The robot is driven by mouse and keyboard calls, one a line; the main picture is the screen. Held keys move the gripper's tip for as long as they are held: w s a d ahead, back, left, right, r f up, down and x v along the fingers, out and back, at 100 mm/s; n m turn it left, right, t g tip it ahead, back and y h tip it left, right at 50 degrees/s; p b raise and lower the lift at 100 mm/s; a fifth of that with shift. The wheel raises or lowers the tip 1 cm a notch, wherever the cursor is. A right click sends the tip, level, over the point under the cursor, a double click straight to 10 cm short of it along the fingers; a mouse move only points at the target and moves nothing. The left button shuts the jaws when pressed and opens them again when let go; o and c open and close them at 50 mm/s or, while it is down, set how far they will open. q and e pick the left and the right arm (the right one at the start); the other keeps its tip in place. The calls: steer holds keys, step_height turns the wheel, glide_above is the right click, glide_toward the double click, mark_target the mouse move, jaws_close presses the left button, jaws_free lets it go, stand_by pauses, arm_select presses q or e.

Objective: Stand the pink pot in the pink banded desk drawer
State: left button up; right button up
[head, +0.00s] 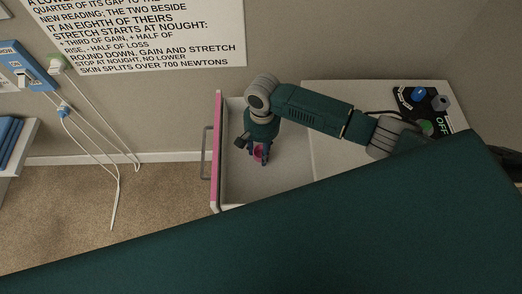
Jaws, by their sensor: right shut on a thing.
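The pink pot (259,153) is small and sits between the fingers of my right gripper (260,156). The gripper points down and is shut on the pot. Both are inside the outline of the open desk drawer (290,174), which has a pink band (217,150) along its front edge. I cannot tell whether the pot touches the drawer floor. The gripper hides part of the pot. My left gripper is not in view.
The drawer's grey handle (206,152) faces left. The white desk top (330,100) carries a blue knob (418,93) and a green button (426,127). White cables (117,170) hang from the wall at left.

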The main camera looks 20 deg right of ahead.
steer(key=shift+f, duration=0.25)
steer(key=shift+s+f, duration=0.35)
steer(key=shift+f, duration=0.1)
steer(key=o, duration=0.6)
steer(key=shift+o, duration=1.1)
steer(key=shift+d+f, duration=0.1)
steer(key=shift+f, duration=0.1)
steer(key=shift+r, duration=0.1)
step_height(320, 180, up, 14)
steer(key=w, duration=0.1)
steer(key=shift+w+d+f+p, duration=0.15)
steer(key=shift+w+f+p, duration=0.1)
steer(key=shift+p, duration=0.2)
